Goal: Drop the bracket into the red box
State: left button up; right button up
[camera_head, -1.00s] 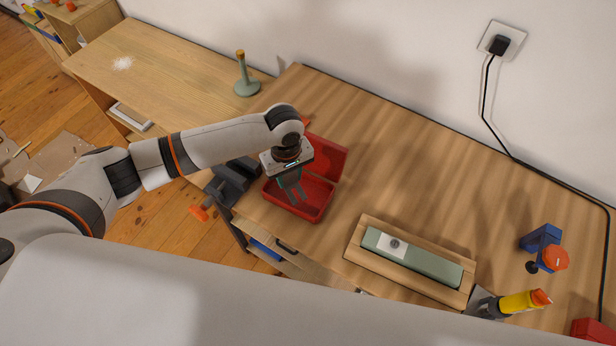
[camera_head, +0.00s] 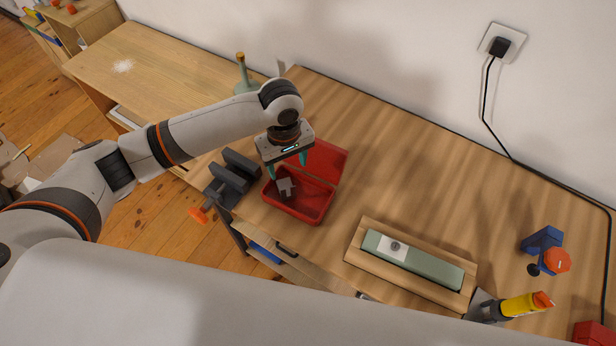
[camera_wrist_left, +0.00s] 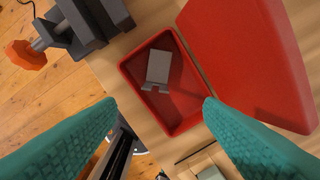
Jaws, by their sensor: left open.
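The red box (camera_head: 315,203) stands open on the workbench, its lid (camera_head: 327,158) tilted back. The grey bracket (camera_head: 286,188) is inside the box. In the left wrist view the bracket (camera_wrist_left: 157,68) lies on the floor of the box (camera_wrist_left: 183,115), nearer one end, and touches nothing of mine. My left gripper (camera_head: 288,167) is above the box, its teal fingers spread wide and empty. In the left wrist view the open fingers (camera_wrist_left: 160,108) show on either side below the bracket. My right gripper is out of view.
A dark vise (camera_head: 235,178) with an orange handle stands left of the box. A green sharpening stone in a wooden tray (camera_head: 357,257) lies to the right. A green stand (camera_head: 243,72) is behind my arm. The bench between the box and wall is clear.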

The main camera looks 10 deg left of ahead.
pick_arm(q)
notch_tip(320, 180, up, 6)
jog(key=shift+f, duration=0.15)
jog(key=shift+f, duration=0.1)
dwell(0.4)
